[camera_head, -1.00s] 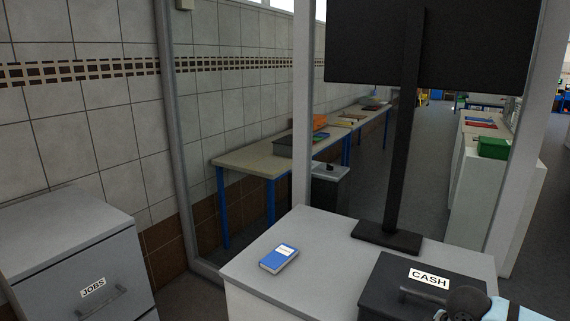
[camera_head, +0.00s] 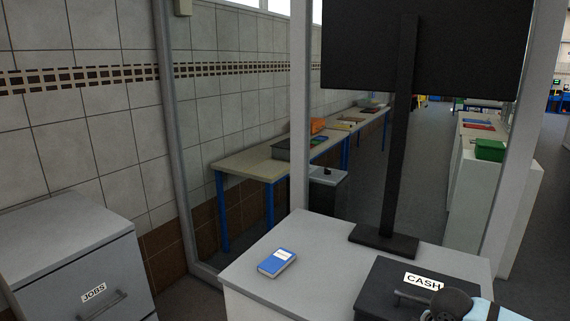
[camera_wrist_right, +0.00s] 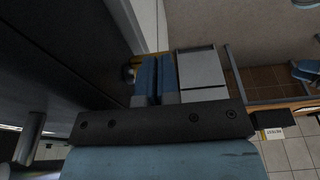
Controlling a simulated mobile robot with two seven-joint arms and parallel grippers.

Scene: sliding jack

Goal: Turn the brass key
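I cannot make out a brass key clearly in either view. In the right wrist view a small yellowish patch (camera_wrist_right: 136,70) shows beside the fingertips, partly hidden, and I cannot tell what it is. My right gripper (camera_wrist_right: 156,62) shows there as two blue fingers side by side with a narrow dark gap. Whether anything is between them is hidden. In the head view my right arm (camera_head: 455,305) reaches the front of the black box labelled CASH (camera_head: 385,285), and its fingers are out of sight. My left gripper is not in view.
The box sits on a grey counter (camera_head: 240,268) with a blue book (camera_head: 276,262) and a black monitor stand (camera_head: 384,240). A grey cabinet labelled JOBS (camera_head: 70,235) stands at the left. In the wrist view a large dark surface (camera_wrist_right: 60,50) fills the left side.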

